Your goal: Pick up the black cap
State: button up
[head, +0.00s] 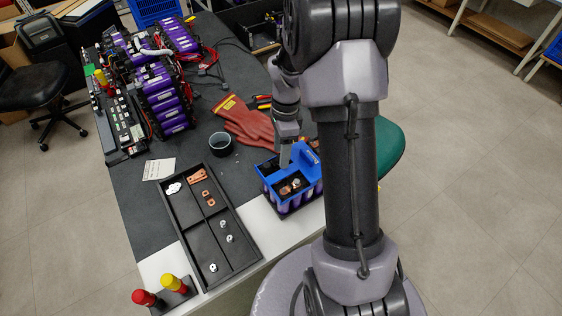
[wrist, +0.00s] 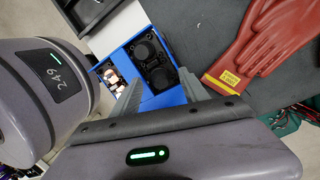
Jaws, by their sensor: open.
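Two black caps, one (wrist: 146,49) farther from my gripper and one (wrist: 159,77) nearer, lie in one compartment of the blue caddy (wrist: 176,99) in the wrist view. In the head view the caddy (head: 272,183) stands near the table's right edge, and the caps are mostly hidden by my arm and the caddy wall. My gripper (head: 285,164) points down over the caddy. In the wrist view my open gripper (wrist: 158,78) has its fingers on either side of the nearer cap. I cannot tell whether they touch it.
Copper-coloured parts (wrist: 113,78) lie in the neighbouring caddy compartment. Red gloves (head: 245,122) and a black cup (head: 221,143) lie behind. A black divided tray (head: 238,243) with small metal parts is left of the caddy. Purple battery packs (head: 165,98) stand at the back left.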

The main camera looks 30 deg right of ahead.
jog(key=shift+f, duration=0.3)
jog(key=shift+r, duration=0.1)
grip_shut()
